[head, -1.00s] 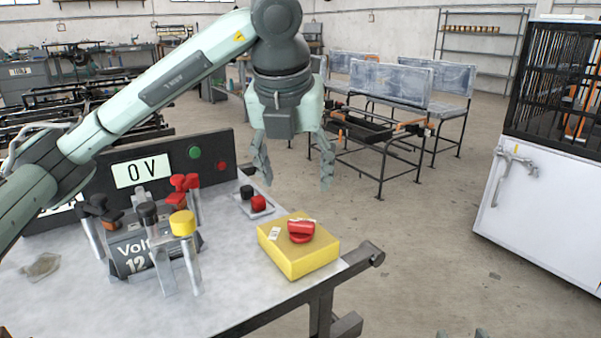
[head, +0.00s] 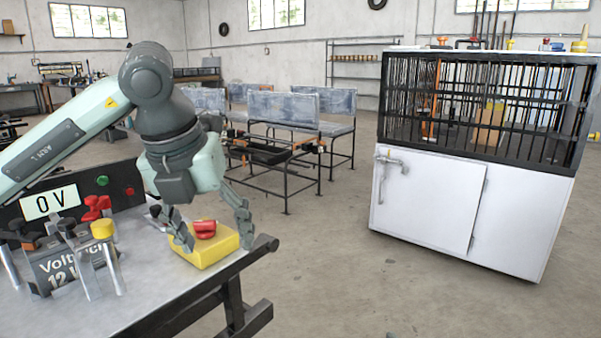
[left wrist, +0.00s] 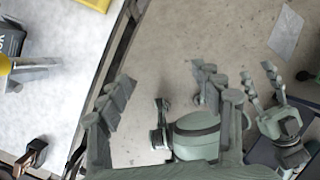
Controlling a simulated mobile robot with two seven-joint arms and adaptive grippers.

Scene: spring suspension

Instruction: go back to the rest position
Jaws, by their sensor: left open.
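My left gripper (head: 217,240) is open and empty in the head view, fingers pointing down. In the picture its fingers overlap the yellow box (head: 212,252) with the red knob (head: 205,229) on the workbench. I cannot tell the gap between them.
The workbench (head: 150,295) holds a 12 V battery (head: 68,268), several clamps and a panel reading 0 V (head: 50,203). A white cabinet with a black cage (head: 430,210) stands at the right. Benches (head: 300,110) stand behind.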

